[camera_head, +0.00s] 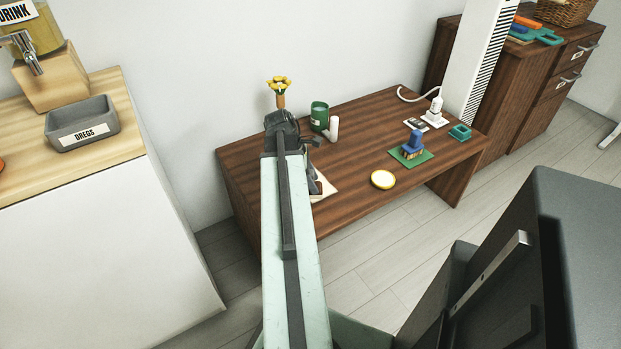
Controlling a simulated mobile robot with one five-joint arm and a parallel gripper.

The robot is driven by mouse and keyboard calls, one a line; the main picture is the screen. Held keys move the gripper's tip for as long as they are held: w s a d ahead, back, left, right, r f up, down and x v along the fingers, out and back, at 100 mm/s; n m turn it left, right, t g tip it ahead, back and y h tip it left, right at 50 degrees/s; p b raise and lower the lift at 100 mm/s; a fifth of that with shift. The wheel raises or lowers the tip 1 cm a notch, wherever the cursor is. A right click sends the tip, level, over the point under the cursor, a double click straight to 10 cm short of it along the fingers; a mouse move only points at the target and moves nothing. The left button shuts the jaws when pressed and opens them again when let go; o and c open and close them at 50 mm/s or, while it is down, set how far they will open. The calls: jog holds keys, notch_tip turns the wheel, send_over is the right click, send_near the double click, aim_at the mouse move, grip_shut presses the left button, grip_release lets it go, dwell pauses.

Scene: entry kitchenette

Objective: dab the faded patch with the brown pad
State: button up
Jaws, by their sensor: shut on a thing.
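A pale cream square (329,190), which looks like the faded patch, shows on the left part of the dark wooden low table. My arm hides its left side. The visible dark part of my gripper (313,182) is low over this square, mostly hidden behind my arm. It is shut on a small brown piece that looks like the brown pad (319,187). The pad is over or on the square; I cannot tell whether it touches.
The wooden table (355,150) also bears a green cup (319,116), a white cylinder (334,128), a blue brush (413,143) on a green mat, a yellow-rimmed disc (383,180) and a teal box (460,132). A flower vase (280,101) stands behind my arm. A counter (80,165) is left.

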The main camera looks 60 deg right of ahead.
dwell(0.3)
jog(key=shift+w+d+f, duration=0.1)
jog(key=shift+w+d, duration=0.35)
jog(key=shift+w, duration=0.25)
jog(key=shift+a, duration=0.1)
jog(key=shift+s+a, duration=0.4)
jog(key=shift+s, duration=0.3)
jog(key=shift+w+d, duration=0.45)
jog(key=shift+w, duration=0.2)
